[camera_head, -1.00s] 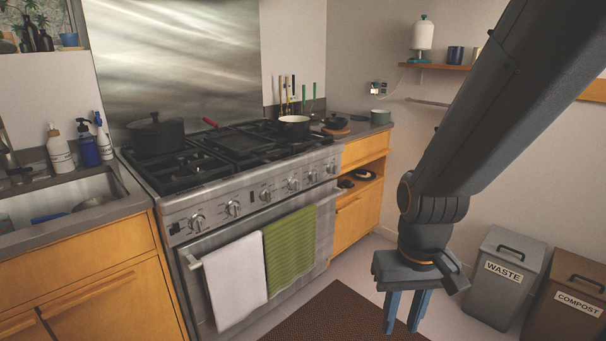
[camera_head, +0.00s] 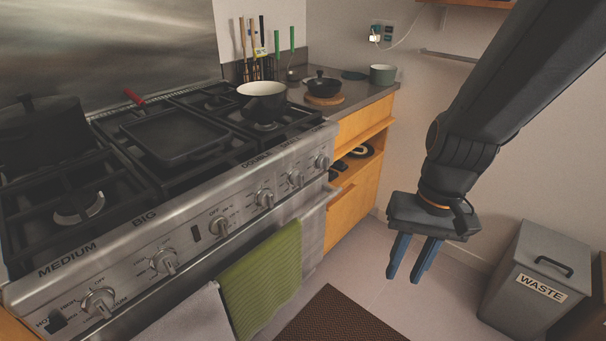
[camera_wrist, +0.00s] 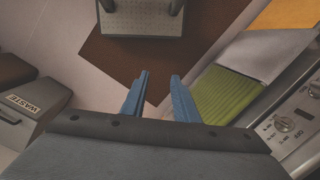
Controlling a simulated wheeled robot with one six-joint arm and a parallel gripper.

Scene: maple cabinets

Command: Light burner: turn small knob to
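The nearest knob (camera_head: 98,300) is at lower left, and the farthest knob (camera_head: 322,162) is at the right end. My gripper (camera_head: 410,275) hangs in front of and to the right of the stove, fingers down, apart from every knob. Its blue fingers are spread and empty. In the wrist view, a knob (camera_wrist: 283,125) shows at the right, beyond the gripper (camera_wrist: 160,75).
A white pan (camera_head: 262,105), a dark pot (camera_head: 40,135) and a griddle (camera_head: 175,135) sit on the stove. A green towel (camera_head: 262,280) hangs on the oven handle. A grey waste bin (camera_head: 535,280) stands right. Floor between is open, with a brown mat (camera_head: 340,318).

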